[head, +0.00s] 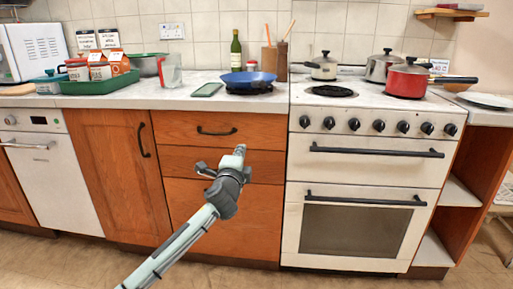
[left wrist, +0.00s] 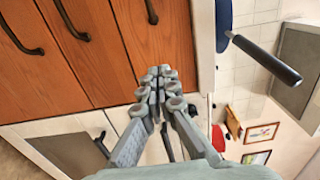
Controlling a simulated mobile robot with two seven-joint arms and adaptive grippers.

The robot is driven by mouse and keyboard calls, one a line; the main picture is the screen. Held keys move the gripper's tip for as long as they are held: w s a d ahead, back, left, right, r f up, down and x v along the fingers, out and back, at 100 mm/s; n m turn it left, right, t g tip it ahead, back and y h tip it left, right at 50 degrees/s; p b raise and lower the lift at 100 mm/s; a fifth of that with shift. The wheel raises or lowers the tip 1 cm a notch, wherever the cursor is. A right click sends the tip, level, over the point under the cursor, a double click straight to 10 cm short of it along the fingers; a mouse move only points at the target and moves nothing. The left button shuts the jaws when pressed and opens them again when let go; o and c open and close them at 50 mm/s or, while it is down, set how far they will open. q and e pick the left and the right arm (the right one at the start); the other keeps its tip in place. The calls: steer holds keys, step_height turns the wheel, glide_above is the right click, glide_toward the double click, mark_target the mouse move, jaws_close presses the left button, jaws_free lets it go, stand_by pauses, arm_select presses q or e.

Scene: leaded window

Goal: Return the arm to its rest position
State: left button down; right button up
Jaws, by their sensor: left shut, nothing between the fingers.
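My left arm reaches in from the bottom of the head view. Its gripper (head: 238,153) is in front of the wooden drawers (head: 217,160), below the counter edge, with its fingers pointing up and away. In the left wrist view the gripper's fingers (left wrist: 158,76) are together with nothing between them. I cannot tell how far they are from the drawer fronts. My right gripper is in neither view.
The counter (head: 150,96) above holds a blue pan (head: 248,79), a green tray (head: 100,84) and a bottle (head: 236,50). Right stands a white stove (head: 365,165) with a red pot (head: 406,80). The pan's dark handle (left wrist: 268,60) shows in the wrist view. The floor in front looks clear.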

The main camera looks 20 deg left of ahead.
arm_select(q)
steer(key=s+f+n+g, duration=0.35)
steer(key=s+f, duration=0.45)
steer(key=f, duration=0.3)
steer(key=s+f+n+g, duration=0.35)
steer(key=s+f, duration=0.35)
steer(key=f, duration=0.4)
steer(key=s+d+f+n+g+h, duration=0.1)
steer(key=s+f+n+g, duration=0.2)
steer(key=s+f, duration=0.4)
steer(key=s+d+f+n+g+h+p, duration=0.1)
steer(key=s+f, duration=0.6)
steer(key=s, duration=1.3)
steer(key=d+n+g, duration=0.1)
steer(key=n+g, duration=0.1)
steer(key=g, duration=0.1)
steer(key=shift+s+n+g+h, duration=0.3)
steer(key=shift+s+n, duration=0.05)
steer(key=shift+n, duration=0.05)
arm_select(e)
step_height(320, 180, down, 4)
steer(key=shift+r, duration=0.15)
arm_select(q)
steer(key=shift+d+f, duration=0.1)
